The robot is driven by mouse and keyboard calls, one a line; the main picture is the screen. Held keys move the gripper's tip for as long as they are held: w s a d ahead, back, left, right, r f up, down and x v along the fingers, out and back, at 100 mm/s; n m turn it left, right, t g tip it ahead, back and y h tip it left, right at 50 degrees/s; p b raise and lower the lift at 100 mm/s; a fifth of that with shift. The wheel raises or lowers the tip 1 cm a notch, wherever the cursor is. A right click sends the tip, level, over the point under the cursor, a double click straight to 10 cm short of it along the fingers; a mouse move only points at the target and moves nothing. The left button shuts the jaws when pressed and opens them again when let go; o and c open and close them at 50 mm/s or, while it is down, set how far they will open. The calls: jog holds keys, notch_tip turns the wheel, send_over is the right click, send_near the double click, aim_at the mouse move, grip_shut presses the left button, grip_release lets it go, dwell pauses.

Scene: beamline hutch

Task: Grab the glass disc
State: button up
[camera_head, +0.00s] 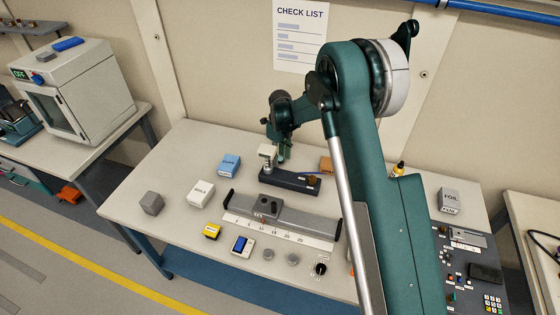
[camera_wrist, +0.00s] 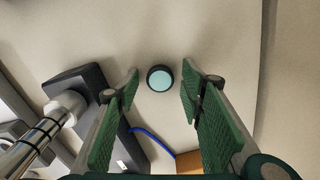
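The glass disc (camera_wrist: 160,78) is a small round pale-teal face in a black rim. It lies on the pale tabletop in the upper middle of the wrist view. My gripper (camera_wrist: 161,73) is open and empty, with green finger pads to the left and right of the disc as seen in this view. The pads appear apart from the disc; the height gap cannot be told. In the head view my gripper (camera_head: 283,152) is over the back of the table, and I cannot make out the disc there.
A dark block (camera_head: 290,181) with a metal post stands close by; it also shows at left in the wrist view (camera_wrist: 92,115). A brown box (camera_wrist: 189,162) and blue cable (camera_wrist: 155,139) are near. Blue (camera_head: 229,166) and white (camera_head: 201,193) boxes stand left.

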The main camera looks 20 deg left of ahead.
aim_at(280, 159)
jog(key=c, duration=0.7)
jog(key=shift+o, duration=0.2)
jog(key=shift+r, duration=0.15)
notch_tip(280, 159, up, 10)
dwell(0.3)
dwell(0.5)
